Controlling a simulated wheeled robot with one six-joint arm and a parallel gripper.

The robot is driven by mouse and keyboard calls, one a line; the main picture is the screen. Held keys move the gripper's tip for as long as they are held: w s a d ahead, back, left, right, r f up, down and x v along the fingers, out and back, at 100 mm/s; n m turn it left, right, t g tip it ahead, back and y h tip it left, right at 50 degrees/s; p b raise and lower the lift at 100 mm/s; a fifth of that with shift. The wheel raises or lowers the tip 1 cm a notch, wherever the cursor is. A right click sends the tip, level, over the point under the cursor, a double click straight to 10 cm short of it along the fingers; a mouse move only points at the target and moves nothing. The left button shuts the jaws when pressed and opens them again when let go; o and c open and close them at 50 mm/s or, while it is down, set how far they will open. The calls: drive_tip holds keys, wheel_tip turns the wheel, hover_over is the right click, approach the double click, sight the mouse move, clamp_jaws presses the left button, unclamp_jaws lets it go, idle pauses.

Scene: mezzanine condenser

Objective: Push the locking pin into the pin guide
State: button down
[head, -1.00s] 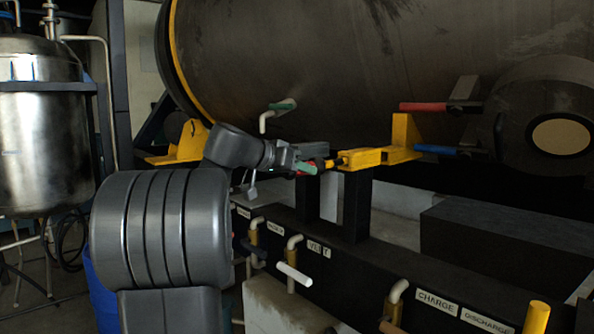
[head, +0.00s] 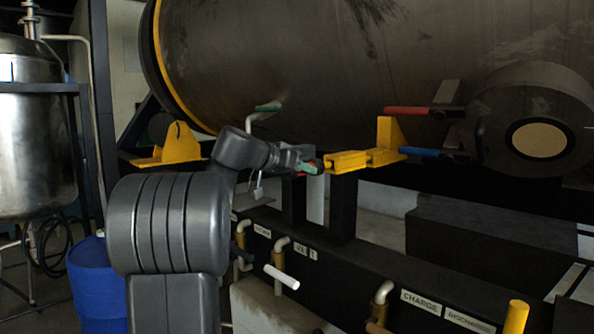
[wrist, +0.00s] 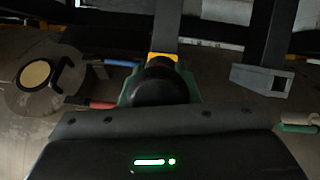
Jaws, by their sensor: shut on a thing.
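The yellow pin guide (head: 347,161) sits on top of a dark post, joined to a yellow bracket at its right. My gripper (head: 311,168), with green fingers, is at the guide's left end and very close to it. In the wrist view my gripper (wrist: 158,98) is shut around a dark round knob (wrist: 160,84), which looks like the end of the locking pin. The pin guide (wrist: 163,57) shows as a yellow patch just beyond the knob. The pin's shaft is hidden, so I cannot tell how deep it sits.
A red-handled lever (head: 406,111) and a blue-handled lever (head: 420,152) stick out right of the guide. A white handle (head: 282,277) and several pipe stubs line the black beam below. The big dark tank is close behind. A blue barrel (head: 94,285) stands at left.

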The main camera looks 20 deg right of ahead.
drive_tip(key=shift+w+d+f+p, duration=0.1)
drive_tip(key=shift+w+d+p, duration=0.25)
drive_tip(key=shift+d, duration=0.7)
drive_tip(key=shift+w+d+p, duration=0.2)
drive_tip(key=shift+w+d, duration=0.1)
drive_tip(key=shift+d, duration=0.7)
drive_tip(key=c, duration=1)
unclamp_jaws()
drive_tip(key=shift+f, duration=0.1)
drive_tip(key=b+v, duration=0.3)
drive_tip(key=v, duration=1)
drive_tip(key=shift+a+r, duration=0.25)
drive_tip(key=shift+a, duration=0.05)
